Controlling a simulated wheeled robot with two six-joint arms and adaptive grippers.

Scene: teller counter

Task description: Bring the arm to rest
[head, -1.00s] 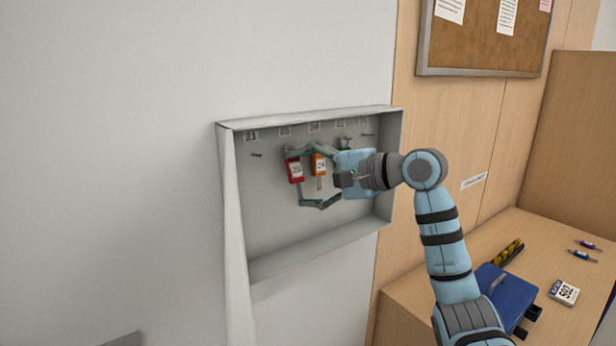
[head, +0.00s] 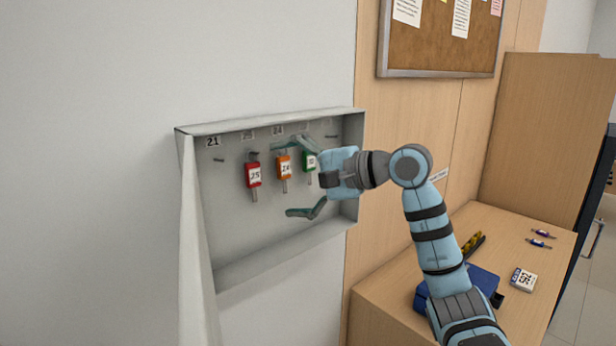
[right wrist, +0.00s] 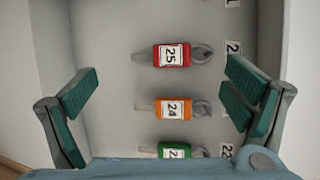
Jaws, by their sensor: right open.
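My right gripper (head: 283,180) is open and empty in front of the shallow grey key cabinet (head: 240,272), one finger above the other in the head view. Behind it, a red tag marked 25 (head: 254,174), an orange tag marked 24 (head: 284,166) and a green tag (head: 309,161) hang in a row, each with a key. In the right wrist view the red tag (right wrist: 172,55), orange tag (right wrist: 173,108) and green tag (right wrist: 174,151) show between the spread fingers (right wrist: 163,90), apart from them. The palm partly covers the green tag. My left gripper is out of view.
Bare hooks are at both ends of the cabinet row. A wooden counter (head: 510,230) at right holds a blue case (head: 482,284), a white number block (head: 523,279) and two small tags (head: 541,243). A corkboard (head: 440,45) hangs above. The wall at left is clear.

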